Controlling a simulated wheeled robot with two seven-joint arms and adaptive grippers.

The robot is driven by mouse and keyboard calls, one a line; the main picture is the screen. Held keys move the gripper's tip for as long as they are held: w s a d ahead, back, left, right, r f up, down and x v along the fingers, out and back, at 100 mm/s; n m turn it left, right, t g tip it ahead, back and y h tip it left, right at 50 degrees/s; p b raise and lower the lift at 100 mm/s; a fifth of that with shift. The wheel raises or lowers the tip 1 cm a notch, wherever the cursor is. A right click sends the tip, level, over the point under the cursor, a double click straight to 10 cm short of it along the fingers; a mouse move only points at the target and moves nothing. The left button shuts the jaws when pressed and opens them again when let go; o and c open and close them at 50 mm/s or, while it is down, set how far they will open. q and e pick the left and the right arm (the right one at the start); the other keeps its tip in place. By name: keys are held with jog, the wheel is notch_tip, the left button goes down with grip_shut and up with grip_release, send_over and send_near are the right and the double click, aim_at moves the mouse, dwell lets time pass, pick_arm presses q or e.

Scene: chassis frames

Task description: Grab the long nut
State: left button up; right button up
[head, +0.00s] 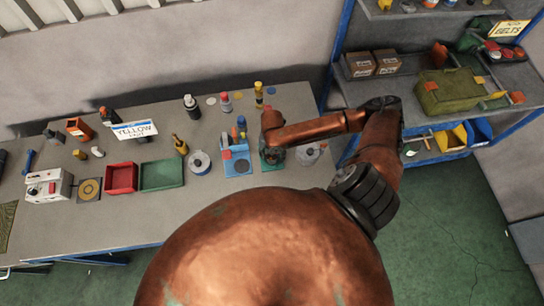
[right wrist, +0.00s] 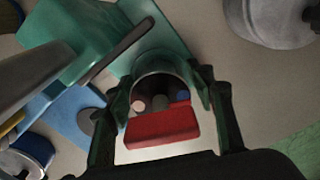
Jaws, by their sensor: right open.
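I cannot pick out the long nut for sure. My right gripper (head: 272,152) is over the table, to the right of a blue tool stand (head: 237,165). It is open in the right wrist view (right wrist: 162,88). Small round ends show under the arch. I cannot tell whether any of these is the long nut, or whether the fingers touch them. My left gripper is not in view.
A blue-framed shelf (head: 345,50) stands at the right. The table front is fairly clear.

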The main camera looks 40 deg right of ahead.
jog(key=shift+c, duration=0.7)
grip_shut()
